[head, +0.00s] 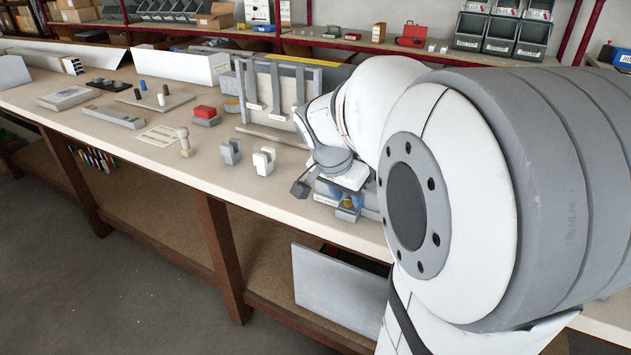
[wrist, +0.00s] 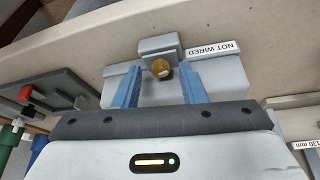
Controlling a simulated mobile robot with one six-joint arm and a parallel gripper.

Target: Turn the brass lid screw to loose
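The brass lid screw (wrist: 161,69) is a round knob with a pale mark on its face, on the front of a grey box (wrist: 157,45) in the wrist view. My gripper (wrist: 160,78) has its two blue fingers apart, one on each side of the screw. Gaps show between the fingers and the screw, so it is open and empty. In the head view, the small brass screw (head: 347,203) shows just below my gripper (head: 338,190), near the bench's front edge. My arm hides much of that area.
A "NOT WIRED" label (wrist: 215,50) is beside the box. A panel with a red switch (wrist: 25,92) lies to the left in the wrist view. The bench front (head: 215,175) is partly clear.

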